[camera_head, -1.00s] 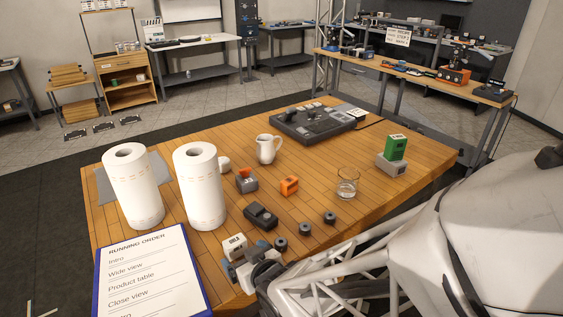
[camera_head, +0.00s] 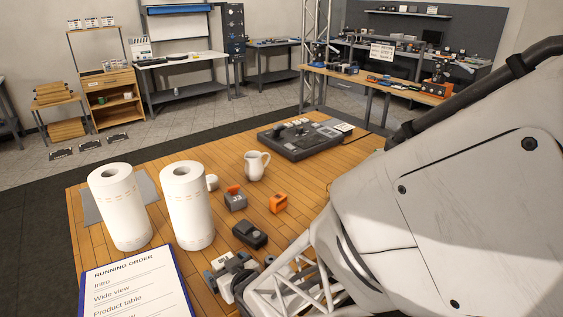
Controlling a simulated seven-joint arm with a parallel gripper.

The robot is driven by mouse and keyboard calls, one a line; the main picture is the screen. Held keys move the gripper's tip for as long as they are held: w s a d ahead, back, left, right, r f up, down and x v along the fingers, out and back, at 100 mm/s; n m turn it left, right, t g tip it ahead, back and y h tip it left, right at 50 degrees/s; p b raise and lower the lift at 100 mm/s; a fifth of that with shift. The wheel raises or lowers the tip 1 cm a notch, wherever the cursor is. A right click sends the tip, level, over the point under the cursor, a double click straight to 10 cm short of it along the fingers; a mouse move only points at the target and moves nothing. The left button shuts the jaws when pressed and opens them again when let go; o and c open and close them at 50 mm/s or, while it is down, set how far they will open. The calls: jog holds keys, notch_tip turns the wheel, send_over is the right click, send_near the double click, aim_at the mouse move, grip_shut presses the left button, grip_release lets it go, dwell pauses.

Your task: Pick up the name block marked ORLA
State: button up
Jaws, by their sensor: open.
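My gripper (camera_head: 229,271) is low over the front of the wooden table, seen from above, with its bluish fingertips apart. A small pale block (camera_head: 222,262) shows between or just behind the fingertips; I cannot tell if they touch it, and its marking is not readable. A grey block with an orange piece on top (camera_head: 235,201) and an orange block (camera_head: 278,203) stand further back, with markings too small to read. I cannot tell which block is marked ORLA.
Two white paper rolls (camera_head: 120,210) (camera_head: 188,208) stand at left, behind a running-order clipboard (camera_head: 135,285). A black device (camera_head: 250,234) lies just beyond my gripper. A white jug (camera_head: 257,166) and a dark control panel (camera_head: 300,138) stand further back. My arm covers the right side.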

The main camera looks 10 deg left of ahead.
aim_at(221, 256)
dwell(0.6)
jog(key=c, duration=1)
jog(key=shift+r, duration=0.1)
jog(key=shift+r, duration=0.9)
jog(key=shift+s+d+r, duration=0.1)
jog(key=shift+s+r, duration=0.05)
jog(key=shift+r, duration=0.25)
jog(key=shift+s+d+r, duration=0.1)
jog(key=shift+r, duration=0.3)
jog(key=s+d+r, duration=0.1)
jog(key=s+d, duration=0.8)
jog(key=s, duration=0.2)
jog(key=shift+s+d+r, duration=0.15)
jog(key=shift+s+d, duration=0.25)
